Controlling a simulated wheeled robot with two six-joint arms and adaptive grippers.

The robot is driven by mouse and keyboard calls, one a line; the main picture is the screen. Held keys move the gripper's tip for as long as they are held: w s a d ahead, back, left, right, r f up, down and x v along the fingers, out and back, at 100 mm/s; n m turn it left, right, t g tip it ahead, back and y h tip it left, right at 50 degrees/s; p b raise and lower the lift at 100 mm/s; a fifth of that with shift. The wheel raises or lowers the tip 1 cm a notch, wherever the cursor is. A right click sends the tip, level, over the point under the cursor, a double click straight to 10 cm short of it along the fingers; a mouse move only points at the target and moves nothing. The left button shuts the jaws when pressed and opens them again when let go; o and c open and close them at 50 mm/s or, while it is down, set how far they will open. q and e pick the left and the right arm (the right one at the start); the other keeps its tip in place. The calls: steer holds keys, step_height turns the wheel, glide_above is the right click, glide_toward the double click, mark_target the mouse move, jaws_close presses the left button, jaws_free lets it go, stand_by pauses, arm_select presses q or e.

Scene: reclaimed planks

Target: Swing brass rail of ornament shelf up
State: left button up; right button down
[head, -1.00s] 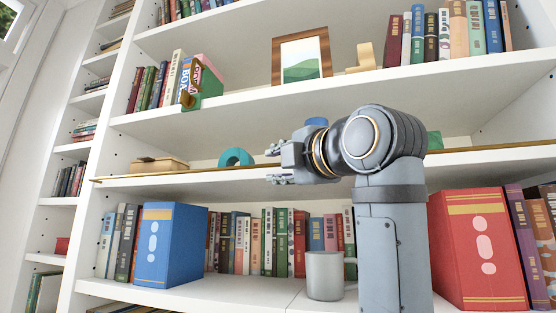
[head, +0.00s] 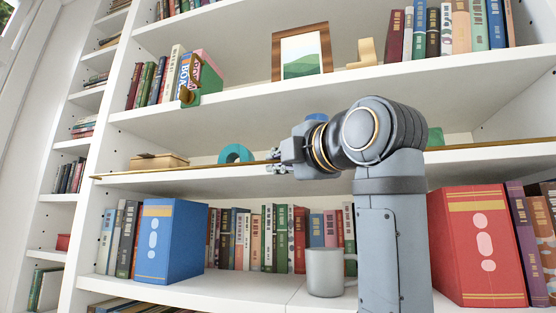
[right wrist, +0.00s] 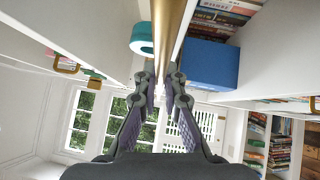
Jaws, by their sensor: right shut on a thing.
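The brass rail (head: 180,171) runs along the front edge of the ornament shelf (head: 215,181) in the head view. It also shows as a thick brass bar (right wrist: 172,30) between the fingers in the right wrist view. My right gripper (head: 274,163) is shut on the rail near the middle of the shelf front. Behind the rail, the shelf holds a teal ring-shaped ornament (head: 235,153) and a tan box (head: 159,161). My right arm hides part of the rail and shelf. My left gripper is not in view.
Below stand a blue box (head: 170,242), a grey mug (head: 325,272), a red box (head: 477,250) and a row of books. The shelf above holds a framed picture (head: 302,55) and books.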

steer(key=shift+r, duration=0.2)
steer(key=shift+r+m+g+p, duration=0.4)
steer(key=shift+m+p, duration=0.1)
steer(key=shift+p, duration=0.45)
steer(key=shift+w+d+r+m+g+h+p, duration=0.1)
steer(key=shift+w+r+m+g+h+p, duration=0.2)
steer(key=shift+m+g+p, duration=1.2)
steer(key=shift+w+d+r+m+g+h+p, duration=0.1)
steer(key=shift+w+r+m+g+h+p, duration=0.45)
steer(key=shift+p, duration=1.8)
steer(key=shift+s+d+r+m+g+y+p, duration=0.1)
steer(key=shift+r+m+g+p, duration=0.15)
steer(key=shift+m+g+p, duration=0.9)
steer(key=shift+n+p, duration=0.5)
steer(key=shift+p, duration=0.35)
steer(key=c, duration=1.4)
jaws_free()
steer(key=shift+f, duration=0.1)
steer(key=shift+c, duration=0.2)
